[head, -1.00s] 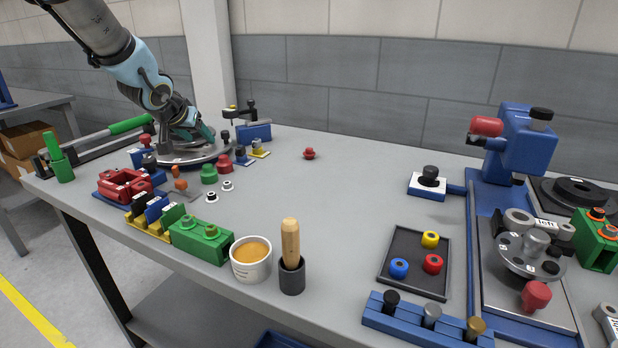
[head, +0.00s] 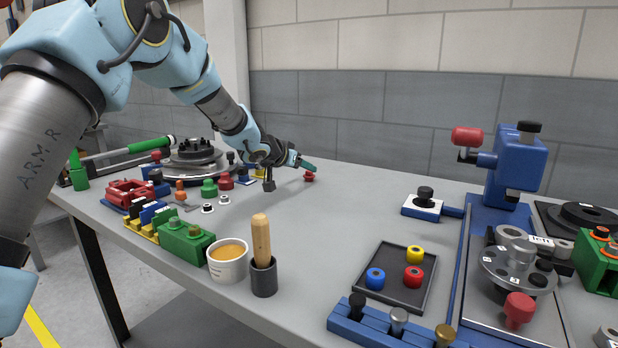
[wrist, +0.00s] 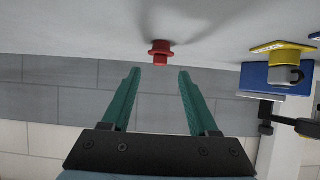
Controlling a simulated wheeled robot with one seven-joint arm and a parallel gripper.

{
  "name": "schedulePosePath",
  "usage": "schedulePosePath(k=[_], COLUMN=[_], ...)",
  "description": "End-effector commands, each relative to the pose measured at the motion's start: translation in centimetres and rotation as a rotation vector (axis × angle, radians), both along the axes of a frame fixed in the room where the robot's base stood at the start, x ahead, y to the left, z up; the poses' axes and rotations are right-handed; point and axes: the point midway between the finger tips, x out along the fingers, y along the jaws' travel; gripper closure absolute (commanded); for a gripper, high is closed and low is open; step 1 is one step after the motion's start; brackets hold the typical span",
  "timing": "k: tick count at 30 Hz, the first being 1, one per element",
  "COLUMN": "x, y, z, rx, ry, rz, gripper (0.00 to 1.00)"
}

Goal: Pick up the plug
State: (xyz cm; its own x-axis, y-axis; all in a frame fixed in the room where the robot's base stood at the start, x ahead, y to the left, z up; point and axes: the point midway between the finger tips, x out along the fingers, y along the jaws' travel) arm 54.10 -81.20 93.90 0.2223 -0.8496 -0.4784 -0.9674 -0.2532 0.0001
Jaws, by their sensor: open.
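The plug (head: 309,177) is a small red flanged piece standing alone on the grey bench, toward the back. In the wrist view the plug (wrist: 160,53) appears just beyond the fingertips, roughly centred between them. My gripper (head: 306,165) is at the back of the bench, close beside the plug in the head view. In the wrist view my gripper (wrist: 157,74) has its two teal fingers spread, with nothing between them. I cannot tell whether the fingertips overlap the plug's sides.
A blue clamp block (wrist: 277,80) with a yellow piece stands to the right in the wrist view. A green knob (head: 209,188) and other small parts stand to the left. A black tray (head: 421,283) with coloured rings lies at the front right. The bench right of the plug is clear.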

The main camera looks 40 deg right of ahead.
Motion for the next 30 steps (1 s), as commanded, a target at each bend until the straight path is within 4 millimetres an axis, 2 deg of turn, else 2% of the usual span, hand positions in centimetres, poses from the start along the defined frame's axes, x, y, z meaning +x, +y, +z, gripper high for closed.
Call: schedulePosePath(k=[10,20,30], x=[0.9,1.1,1.1], y=[-3.7,-4.1,-4.1], z=[-2.4,-2.8,-2.8], rx=[0.001,0.001,0.001], ry=[-0.001,0.000,0.000], rz=[0.000,0.001,0.001], gripper=[0.40,0.40,0.78])
